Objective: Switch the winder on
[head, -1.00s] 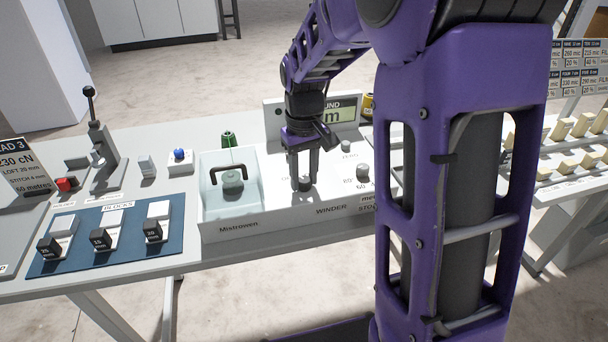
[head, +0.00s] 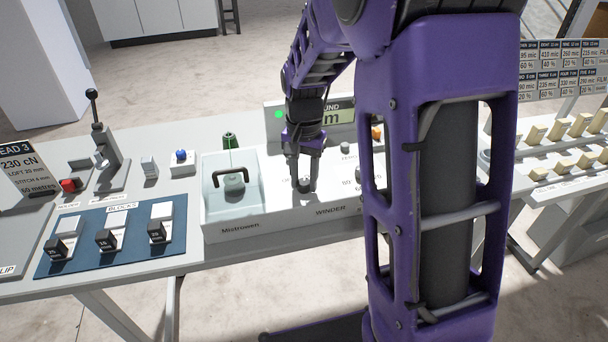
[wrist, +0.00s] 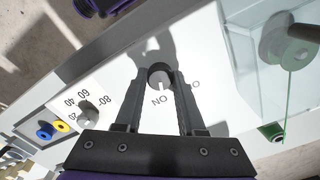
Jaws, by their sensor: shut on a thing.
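The winder (head: 282,222) is a white panel right of the clear-lidded bin on the bench. Its dark rotary switch (wrist: 159,71) sits between my fingertips in the wrist view. The switch's white mark faces the ON label (wrist: 160,101), and an O label (wrist: 195,86) lies to the right. My gripper (head: 304,186) points down and is shut on the switch. A green lamp (head: 278,114) is lit on the display housing behind. The display (head: 338,116) shows an "m"; the arm hides part of it.
The bin with a black handle (head: 230,172) stands directly left of the switch. A grey dial (wrist: 88,114) numbered up to 80 is on the same panel. A lever (head: 106,150) and blocks mat (head: 82,262) lie farther left.

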